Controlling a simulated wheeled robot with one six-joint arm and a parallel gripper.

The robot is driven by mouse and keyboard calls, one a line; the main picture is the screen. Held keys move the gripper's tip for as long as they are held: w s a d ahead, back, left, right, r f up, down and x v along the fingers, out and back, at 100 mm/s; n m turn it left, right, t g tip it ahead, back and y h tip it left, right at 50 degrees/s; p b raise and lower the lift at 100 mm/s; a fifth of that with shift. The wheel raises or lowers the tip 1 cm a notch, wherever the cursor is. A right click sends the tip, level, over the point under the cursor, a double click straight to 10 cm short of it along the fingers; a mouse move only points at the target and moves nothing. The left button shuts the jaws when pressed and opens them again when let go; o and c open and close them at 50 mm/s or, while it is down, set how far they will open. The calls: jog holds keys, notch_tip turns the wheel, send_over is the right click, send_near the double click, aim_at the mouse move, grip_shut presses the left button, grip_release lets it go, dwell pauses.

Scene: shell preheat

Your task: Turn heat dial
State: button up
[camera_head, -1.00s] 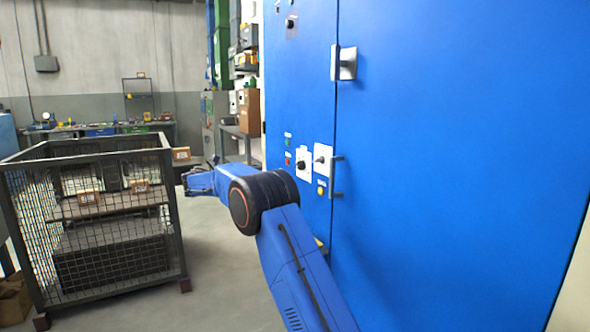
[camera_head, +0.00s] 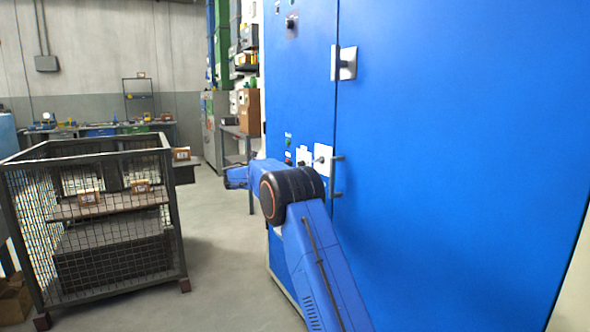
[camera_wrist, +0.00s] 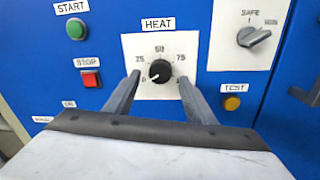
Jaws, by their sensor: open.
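The heat dial (camera_wrist: 160,71) is a round black knob on a white plate (camera_wrist: 186,48) labelled HEAT, with a scale showing 25, 50 and 75. Its white pointer mark is toward the lower left, near the low end of the scale. My gripper (camera_wrist: 154,88) is open in the wrist view, with one finger on each side of the dial and visible gaps to it. Whether the fingertips reach the dial's depth is unclear.
A green START button (camera_wrist: 76,28) and red STOP button (camera_wrist: 90,78) sit left of the dial. A grey SAFE selector (camera_wrist: 254,37) and yellow TEST button (camera_wrist: 232,103) sit right. A mesh cage (camera_head: 168,200) stands left on the floor.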

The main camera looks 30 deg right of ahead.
jog(key=shift+w+d, duration=0.15)
jog(key=shift+d, duration=1)
jog(key=shift+c, duration=0.6)
jog(key=c, duration=0.9)
